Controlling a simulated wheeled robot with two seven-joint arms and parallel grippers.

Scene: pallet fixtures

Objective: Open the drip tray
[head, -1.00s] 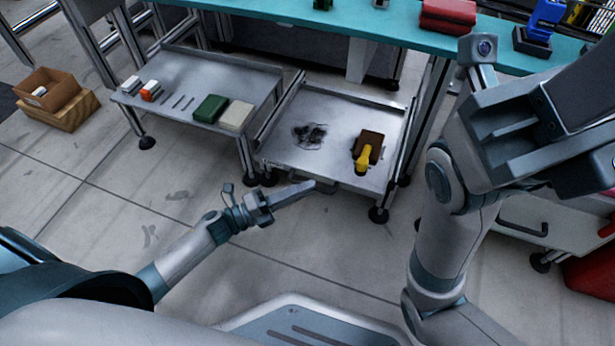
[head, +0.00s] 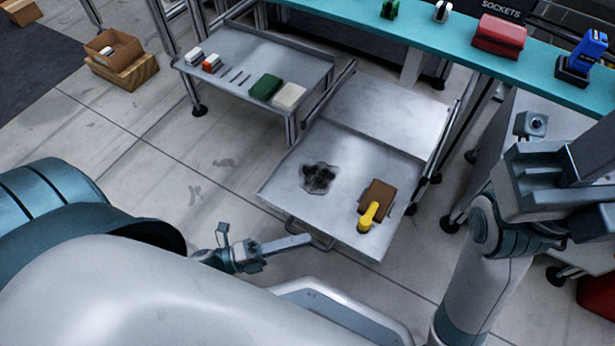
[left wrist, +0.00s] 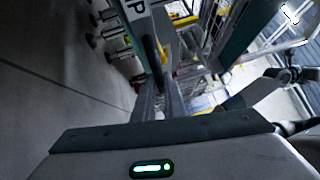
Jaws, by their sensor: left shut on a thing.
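The drip tray (head: 285,203) is a grey metal sliding tray, pulled well out toward me from its frame beside the bench. A dark stain and a brown block with a yellow-handled tool lie on it. Its front handle (head: 322,243) is a thin bar below the front edge. My left gripper (head: 308,240) is at that handle and shut on it. In the left wrist view, the fingers (left wrist: 165,100) reach to the dark handle bar (left wrist: 155,50), beside a tray front with a letter P. My right gripper (head: 550,188) hangs at the right, away from the tray; its fingertips are unclear.
A fixed grey side table (head: 228,50) stands left of the tray with a green block (head: 265,86) and other small items. A teal bench (head: 420,38) is behind. Floor left of the tray is clear.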

